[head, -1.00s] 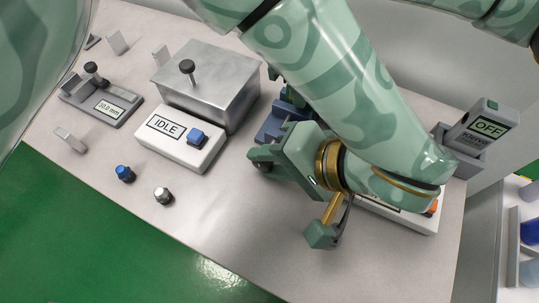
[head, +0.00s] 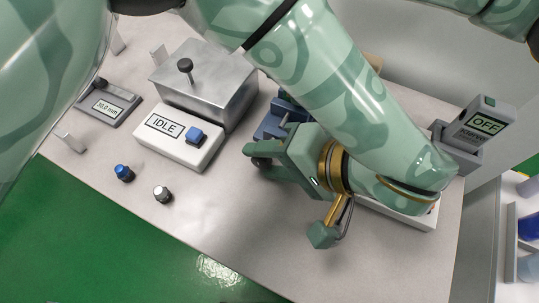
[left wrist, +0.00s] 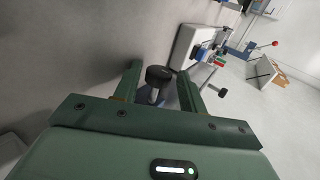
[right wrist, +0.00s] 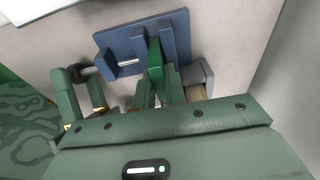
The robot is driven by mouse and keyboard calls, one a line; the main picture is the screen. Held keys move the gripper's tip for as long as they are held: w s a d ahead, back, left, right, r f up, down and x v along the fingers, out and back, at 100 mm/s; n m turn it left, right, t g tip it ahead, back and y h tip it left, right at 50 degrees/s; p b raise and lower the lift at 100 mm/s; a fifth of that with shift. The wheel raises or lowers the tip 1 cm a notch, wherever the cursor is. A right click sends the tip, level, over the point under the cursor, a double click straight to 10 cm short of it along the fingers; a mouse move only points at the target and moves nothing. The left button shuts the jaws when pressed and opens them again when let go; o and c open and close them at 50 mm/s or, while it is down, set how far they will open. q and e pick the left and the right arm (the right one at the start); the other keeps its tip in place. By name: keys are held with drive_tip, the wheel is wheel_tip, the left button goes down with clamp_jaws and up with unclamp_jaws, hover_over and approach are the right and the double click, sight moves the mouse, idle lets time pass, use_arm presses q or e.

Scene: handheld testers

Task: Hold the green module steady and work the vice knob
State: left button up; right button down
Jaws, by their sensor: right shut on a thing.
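The blue vice (right wrist: 178,40) fills the upper middle of the right wrist view. Part of it shows in the head view (head: 270,123), partly behind my left arm. The green module (right wrist: 155,58) stands upright in the vice. My right gripper (right wrist: 160,88) is shut on the module; my left arm hides the module in the head view. The vice's black knob (left wrist: 158,74) sits on a metal screw. My left gripper (left wrist: 158,82) is open with its fingers on either side of the knob and visible gaps. In the head view the left gripper (head: 262,165) is at the knob's end of the vice.
A white box reading IDLE (head: 165,149) with a blue button and a metal box (head: 215,85) stand left of the vice. A blue knob (head: 124,172) and a silver one (head: 162,194) lie in front. A handheld tester reading OFF (head: 487,124) stands right.

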use_arm(q)
drive_tip(key=shift+w, duration=0.1)
idle(0.6)
drive_tip(key=shift+h, duration=0.4)
drive_tip(key=h, duration=0.1)
drive_tip(key=g+h, duration=0.1)
drive_tip(key=h, duration=0.1)
drive_tip(key=shift+a+r+g, duration=0.15)
drive_tip(key=shift+g, duration=0.15)
drive_tip(key=g+h, duration=0.1)
drive_tip(key=h, duration=0.2)
drive_tip(key=a+g+h, duration=0.1)
drive_tip(key=h, duration=0.2)
drive_tip(key=shift+w+r, duration=0.15)
drive_tip(key=shift+w, duration=0.05)
wheel_tip(320, 180, up, 12)
drive_tip(key=s+d+r+n+g+h, duration=0.2)
drive_tip(key=s+n+g, duration=0.1)
drive_tip(key=s+g, duration=0.15)
drive_tip(key=s+d+r+n+g+h, duration=0.1)
drive_tip(key=s+d+r+n+g, duration=0.15)
drive_tip(key=s, duration=0.25)
drive_tip(key=s+d+r+n+g+h, duration=0.4)
drive_tip(key=r+n+g+h, duration=0.1)
drive_tip(key=r+n, duration=0.3)
drive_tip(key=shift+r+g, duration=0.3)
drive_tip(key=shift+r, duration=0.35)
